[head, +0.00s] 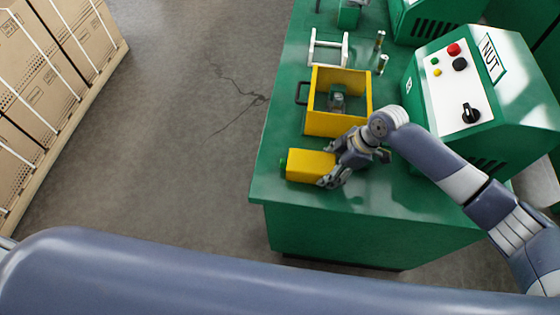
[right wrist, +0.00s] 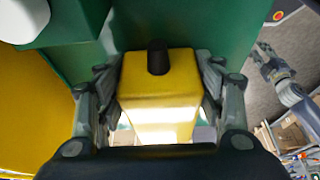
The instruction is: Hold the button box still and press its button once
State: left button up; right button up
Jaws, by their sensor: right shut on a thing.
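The button box is a yellow block (head: 310,165) at the near left edge of the green workbench in the head view. A green round part (head: 283,163) shows at its left end. My right gripper (head: 328,168) is shut on the box from its right end. In the right wrist view the yellow box (right wrist: 160,85) sits between the fingers of my right gripper (right wrist: 160,100), with a dark stub (right wrist: 158,58) on it. What looks like my left gripper (right wrist: 272,64) is small and far off at the right of that view; its opening is unclear.
A yellow open bin (head: 336,124) stands just behind the box, with a grey part inside. A white frame (head: 328,48) and small metal pins (head: 383,62) are farther back. A green machine (head: 470,85) marked NUT stands at the right.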

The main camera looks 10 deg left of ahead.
pick_arm(q)
grip_shut()
dwell(1.2)
